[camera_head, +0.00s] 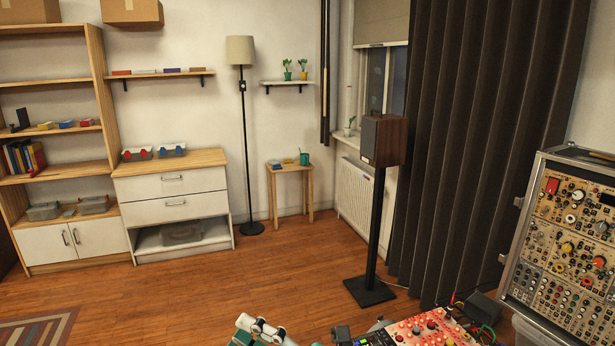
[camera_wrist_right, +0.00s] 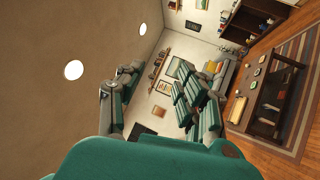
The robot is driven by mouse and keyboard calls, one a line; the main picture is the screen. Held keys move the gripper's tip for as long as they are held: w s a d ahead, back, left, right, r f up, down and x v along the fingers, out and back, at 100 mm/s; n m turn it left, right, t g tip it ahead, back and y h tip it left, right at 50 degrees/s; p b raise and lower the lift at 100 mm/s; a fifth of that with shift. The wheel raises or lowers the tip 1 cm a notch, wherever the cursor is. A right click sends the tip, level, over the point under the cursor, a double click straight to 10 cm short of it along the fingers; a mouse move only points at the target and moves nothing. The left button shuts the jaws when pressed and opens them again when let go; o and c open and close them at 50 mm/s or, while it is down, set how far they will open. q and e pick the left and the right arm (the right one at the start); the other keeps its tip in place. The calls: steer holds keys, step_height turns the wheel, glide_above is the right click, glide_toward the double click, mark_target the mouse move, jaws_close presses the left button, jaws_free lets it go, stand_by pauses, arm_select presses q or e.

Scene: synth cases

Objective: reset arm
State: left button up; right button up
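My right gripper (camera_wrist_right: 157,82) shows in the right wrist view. Its two teal and grey fingers stand well apart, with nothing between them. Beyond the fingers are a pale wall and framed pictures, and the view is strongly tilted. In the head view, a teal and grey piece of my own arm shows at the bottom edge, cut off by the frame. I cannot tell which arm it belongs to, and no fingertips show there. My left gripper is not seen in either view.
A red and black panel (camera_head: 435,328) with knobs and cables lies at the bottom right. A synth case (camera_head: 570,230) stands at the right edge. A speaker (camera_head: 385,140) stands on a black stand before dark curtains (camera_head: 480,130). The wooden floor (camera_head: 200,290) is clear.

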steer(key=w+d+f+m+t+h, duration=0.1)
steer(key=w+d+m+t+h, duration=0.2)
steer(key=d+m+t+h, duration=0.6)
steer(key=w+d+f+m+t+h, duration=0.1)
steer(key=w+d+m+t+h, duration=0.4)
steer(key=m, duration=0.6)
steer(key=s+d+f+m+g+h, duration=0.3)
steer(key=d+f+m+h, duration=0.1)
steer(key=d+f, duration=0.25)
steer(key=s+d+f+m+g+h, duration=0.2)
steer(key=d+f+m+g+h, duration=0.15)
steer(key=d+f, duration=0.35)
steer(key=s+d+f+m+g, duration=0.1)
steer(key=s+f+g, duration=0.5)
steer(key=s, duration=0.4)
steer(key=s+f+m+g, duration=0.2)
steer(key=s+f+g, duration=0.3)
steer(key=s+f, duration=0.5)
steer(key=s+f+g, duration=0.1)
steer(key=s+f, duration=0.2)
steer(key=f, duration=2.5)
steer(key=s+d+f+g, duration=0.1)
steer(key=s+d+f, duration=0.2)
steer(key=s+f, duration=1)
steer(key=s+n, duration=0.1)
steer(key=s, duration=0.2)
steer(key=shift+f, duration=0.15)
